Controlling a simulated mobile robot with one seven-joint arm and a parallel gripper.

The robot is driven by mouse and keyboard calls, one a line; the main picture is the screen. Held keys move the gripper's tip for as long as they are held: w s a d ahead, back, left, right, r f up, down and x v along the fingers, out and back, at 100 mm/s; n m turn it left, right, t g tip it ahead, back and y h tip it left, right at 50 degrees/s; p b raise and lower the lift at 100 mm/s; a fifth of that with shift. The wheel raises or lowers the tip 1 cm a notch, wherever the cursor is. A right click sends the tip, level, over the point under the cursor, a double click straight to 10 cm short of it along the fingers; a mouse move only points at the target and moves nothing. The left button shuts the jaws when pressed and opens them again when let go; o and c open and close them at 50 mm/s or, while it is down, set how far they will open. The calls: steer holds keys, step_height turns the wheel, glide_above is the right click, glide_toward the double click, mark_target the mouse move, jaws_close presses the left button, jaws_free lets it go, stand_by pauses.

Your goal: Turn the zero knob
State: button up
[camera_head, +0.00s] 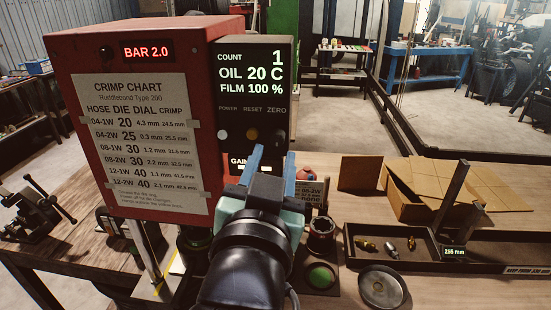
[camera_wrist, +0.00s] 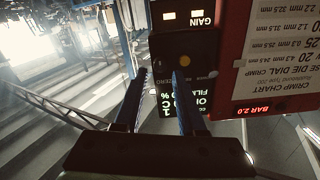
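The black control panel (camera_head: 254,85) reads COUNT 1, OIL 20 C and FILM 100 %, with POWER, RESET and ZERO labels below. The zero knob (camera_head: 277,134), under the ZERO label, is dark on dark and its pointer cannot be read. My gripper (camera_head: 274,152) is just below and in front of the knob in the head view. Its two blue fingers are apart with nothing visible between them. In the inverted wrist view, my gripper (camera_wrist: 160,72) has its fingertips either side of the ZERO area; contact cannot be told. The yellow reset button (camera_wrist: 185,61) lies just right of them.
The red crimper housing (camera_head: 140,50) with its crimp chart (camera_head: 140,145) and BAR 2.0 display stands left of the panel. On the bench are a black tray (camera_head: 365,258) of fittings, a round metal dish (camera_head: 382,288) and an open cardboard box (camera_head: 410,190). A vise (camera_head: 35,212) is at far left.

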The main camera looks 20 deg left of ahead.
mark_target(277, 141)
steer(key=shift+p+x, duration=0.5)
steer(key=shift+x, duration=1.55)
steer(key=shift+r, duration=0.1)
jaws_close()
